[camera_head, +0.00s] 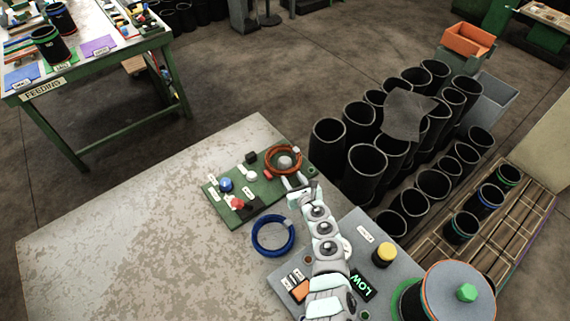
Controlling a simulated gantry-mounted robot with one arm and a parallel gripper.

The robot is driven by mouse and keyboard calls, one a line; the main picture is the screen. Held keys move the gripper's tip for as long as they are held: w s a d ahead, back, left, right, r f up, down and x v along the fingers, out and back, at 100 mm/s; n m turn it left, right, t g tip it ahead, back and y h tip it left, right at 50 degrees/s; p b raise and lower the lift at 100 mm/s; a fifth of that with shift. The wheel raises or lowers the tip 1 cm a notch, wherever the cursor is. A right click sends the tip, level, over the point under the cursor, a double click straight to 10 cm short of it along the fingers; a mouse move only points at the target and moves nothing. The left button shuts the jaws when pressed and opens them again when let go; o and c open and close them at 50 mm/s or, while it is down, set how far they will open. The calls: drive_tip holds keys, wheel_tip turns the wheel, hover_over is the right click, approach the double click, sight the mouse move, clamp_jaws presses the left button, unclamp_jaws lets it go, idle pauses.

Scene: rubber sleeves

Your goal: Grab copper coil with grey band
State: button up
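The copper coil (270,168) lies at the far end of a green board (222,214), around a pale round part. A small light patch shows on its right side and may be the grey band. My gripper (290,183) is just below the coil's near right side, at the end of my white segmented arm. It is too small here to see whether its fingers are open or touch the coil.
A blue coil (257,240) lies on the worn table (130,240) left of my arm. The board carries a blue knob (226,184) and a red knob (237,203). A grey panel (345,232) with a yellow button (384,254) lies right. Black sleeves (327,145) stand beyond the table.

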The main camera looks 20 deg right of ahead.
clamp_jaws()
drive_tip(key=shift+r, duration=0.15)
idle(0.4)
